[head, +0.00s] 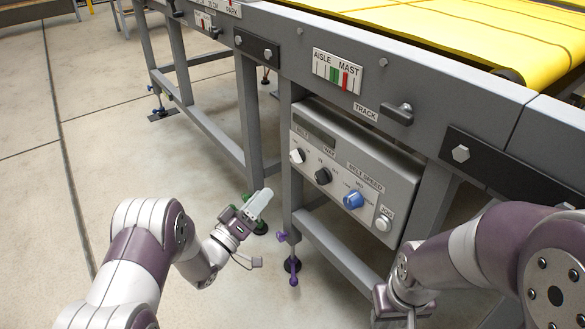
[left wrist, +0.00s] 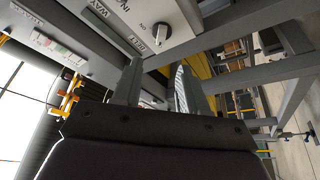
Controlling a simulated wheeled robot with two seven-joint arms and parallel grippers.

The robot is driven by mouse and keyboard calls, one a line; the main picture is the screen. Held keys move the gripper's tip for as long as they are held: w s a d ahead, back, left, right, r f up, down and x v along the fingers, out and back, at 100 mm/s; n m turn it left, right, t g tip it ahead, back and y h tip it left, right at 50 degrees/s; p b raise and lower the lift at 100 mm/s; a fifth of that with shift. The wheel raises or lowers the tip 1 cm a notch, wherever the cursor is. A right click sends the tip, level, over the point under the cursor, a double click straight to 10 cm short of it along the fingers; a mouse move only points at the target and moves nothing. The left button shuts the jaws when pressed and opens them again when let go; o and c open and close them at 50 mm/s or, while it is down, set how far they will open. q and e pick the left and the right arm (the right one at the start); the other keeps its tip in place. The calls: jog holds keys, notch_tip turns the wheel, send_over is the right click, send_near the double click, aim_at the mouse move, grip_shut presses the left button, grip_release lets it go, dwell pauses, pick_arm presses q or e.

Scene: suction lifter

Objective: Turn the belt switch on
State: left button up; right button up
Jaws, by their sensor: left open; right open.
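The belt switch (head: 297,155) is a white knob at the left end of the grey control box under the conveyor. It also shows in the left wrist view (left wrist: 161,33), beside the printed words BELT and ON; which mark it points at I cannot tell. My left gripper (head: 262,204) is open and empty, below and left of the switch, clear of it. In the left wrist view its two fingers (left wrist: 157,84) stand apart, with the knob beyond their tips. My right gripper (head: 400,308) is low in the head view, partly cut off by the bottom edge.
The control box also carries a black knob (head: 322,176), a blue belt speed knob (head: 353,200) and a white jog button (head: 383,224). A dark track handle (head: 398,114) sticks out above. Conveyor legs (head: 248,125) stand near my left gripper. Open floor lies left.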

aim_at(292, 161)
pick_arm(q)
jog(key=b+x, duration=0.5)
jog(key=x, duration=0.7)
jog(key=shift+w, duration=0.15)
jog(key=shift+f, duration=0.1)
grip_shut()
